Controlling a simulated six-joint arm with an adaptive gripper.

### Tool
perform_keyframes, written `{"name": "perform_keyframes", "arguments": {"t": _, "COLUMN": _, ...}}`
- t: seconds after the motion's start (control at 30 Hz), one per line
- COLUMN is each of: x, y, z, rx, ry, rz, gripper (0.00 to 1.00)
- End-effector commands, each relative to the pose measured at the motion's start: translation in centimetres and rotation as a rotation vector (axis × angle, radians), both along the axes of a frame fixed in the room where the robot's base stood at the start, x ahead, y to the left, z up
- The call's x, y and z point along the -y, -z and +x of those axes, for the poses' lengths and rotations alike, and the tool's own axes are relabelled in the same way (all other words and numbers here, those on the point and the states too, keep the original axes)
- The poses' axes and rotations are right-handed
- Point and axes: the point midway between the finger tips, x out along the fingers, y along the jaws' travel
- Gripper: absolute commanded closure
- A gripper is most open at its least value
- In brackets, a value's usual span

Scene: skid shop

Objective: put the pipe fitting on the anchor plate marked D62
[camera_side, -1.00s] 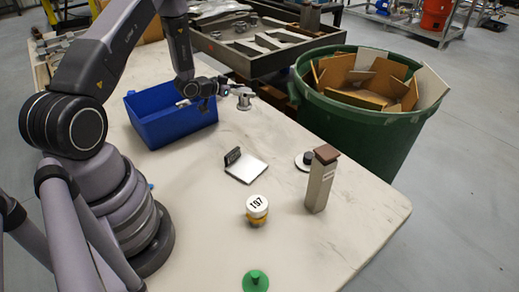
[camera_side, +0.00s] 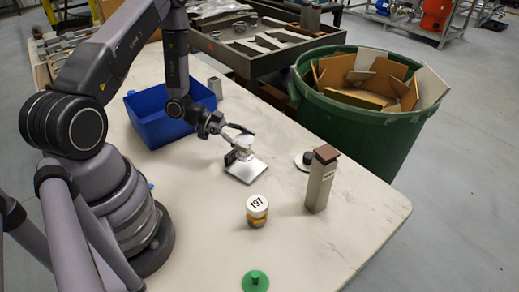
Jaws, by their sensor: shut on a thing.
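The anchor plate (camera_side: 247,171) is a flat silvery square on the table, with a small dark upright tag at its back left edge. No marking on that tag is legible in this view. My gripper (camera_side: 243,138) is over the back part of the plate, shut on the pipe fitting (camera_side: 243,153). The fitting is small and pale metallic, partly hidden by the fingers. It is upright just over or on the plate; I cannot tell whether it touches.
A blue bin (camera_side: 165,125) stands behind my gripper, with a grey block (camera_side: 215,87) beyond it. A jar marked 197 (camera_side: 257,210), a brown-capped post (camera_side: 321,180), a dark-knobbed disc (camera_side: 303,161) and a green knob (camera_side: 255,281) stand nearby. The front table is mostly clear.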

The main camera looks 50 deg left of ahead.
Motion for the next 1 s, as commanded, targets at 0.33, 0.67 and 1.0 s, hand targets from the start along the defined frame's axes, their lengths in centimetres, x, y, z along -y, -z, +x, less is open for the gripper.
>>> {"name": "perform_keyframes", "arguments": {"t": 0.33, "x": 0.0, "y": 3.9, "z": 0.0, "rx": 0.001, "ry": -0.002, "rz": 0.000, "gripper": 0.86}}
{"name": "perform_keyframes", "arguments": {"t": 0.67, "x": 0.0, "y": 4.1, "z": 0.0, "rx": 0.000, "ry": -0.002, "rz": 0.000, "gripper": 0.86}}
{"name": "perform_keyframes", "arguments": {"t": 1.0, "x": 0.0, "y": 4.1, "z": 0.0, "rx": 0.000, "ry": -0.003, "rz": 0.001, "gripper": 0.20}}
